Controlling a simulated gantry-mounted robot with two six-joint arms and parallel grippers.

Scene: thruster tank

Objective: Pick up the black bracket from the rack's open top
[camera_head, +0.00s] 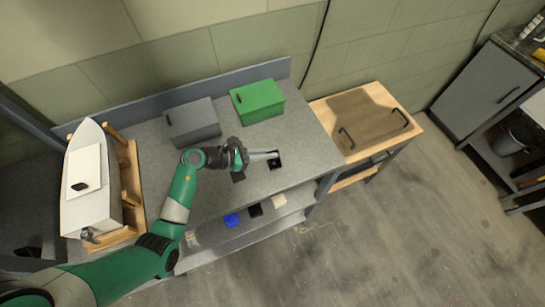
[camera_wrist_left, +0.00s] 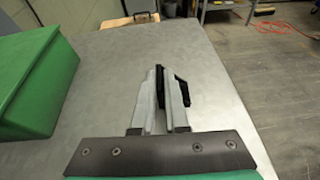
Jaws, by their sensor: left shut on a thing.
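The black bracket (camera_head: 276,163) is at the tips of my left gripper (camera_head: 274,155), over the grey open top (camera_head: 310,150) of the rack. In the left wrist view, the two pale fingers of the left gripper (camera_wrist_left: 162,78) are close together on the black bracket (camera_wrist_left: 182,90), which shows between their tips and along the right finger. The fingers hide part of it. I cannot tell whether it still touches the top. My right gripper is in neither view.
A green box (camera_head: 258,101) and a grey box (camera_head: 193,122) stand at the back of the top. A white boat hull (camera_head: 85,210) on a wooden stand is at the left. Blue, black and white pieces (camera_head: 255,210) lie on the shelf below. A wooden table (camera_head: 413,126) stands right.

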